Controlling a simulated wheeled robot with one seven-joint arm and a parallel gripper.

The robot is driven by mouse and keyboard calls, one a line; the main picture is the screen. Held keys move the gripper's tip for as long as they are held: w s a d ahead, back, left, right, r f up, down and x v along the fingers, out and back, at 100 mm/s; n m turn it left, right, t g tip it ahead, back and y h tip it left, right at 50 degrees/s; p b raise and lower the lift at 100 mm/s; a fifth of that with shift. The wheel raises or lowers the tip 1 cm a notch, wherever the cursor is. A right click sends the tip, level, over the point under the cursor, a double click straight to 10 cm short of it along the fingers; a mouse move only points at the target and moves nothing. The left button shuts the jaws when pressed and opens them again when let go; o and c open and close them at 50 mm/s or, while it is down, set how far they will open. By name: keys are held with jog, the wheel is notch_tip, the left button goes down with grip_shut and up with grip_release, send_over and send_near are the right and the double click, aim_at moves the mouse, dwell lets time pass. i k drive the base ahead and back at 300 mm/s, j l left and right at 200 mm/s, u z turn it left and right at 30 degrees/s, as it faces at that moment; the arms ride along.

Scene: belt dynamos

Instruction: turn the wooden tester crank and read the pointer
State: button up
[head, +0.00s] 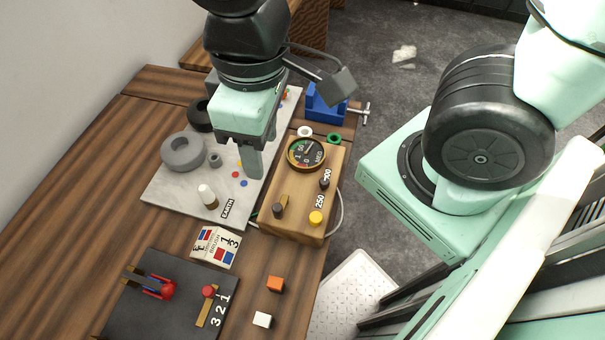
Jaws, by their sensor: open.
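The wooden tester (297,226) is a box standing on the bench, right of the grey board. Its round pointer dial (306,153) is at the far end; the pointer's exact reading is too small to tell. A brass arm with a dark knob (278,210), which looks like the crank, is near the box's left front. Another dark knob (325,183) and a yellow knob (316,217) are at the right, beside labels 300 and 250. My gripper (253,172) points down over the grey board, left of the tester and apart from the crank. It is open and appears empty.
The grey board (165,200) holds grey and black rings and a brown-and-white bottle (208,196). A blue vise (325,105) stands behind the tester. A dark panel (160,300) with red parts, a card (216,247), orange and white cubes lie in front. The bench's left is clear.

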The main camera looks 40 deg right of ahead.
aim_at(278, 209)
jog(key=k+l+z, duration=0.5)
jog(key=k+l, duration=0.3)
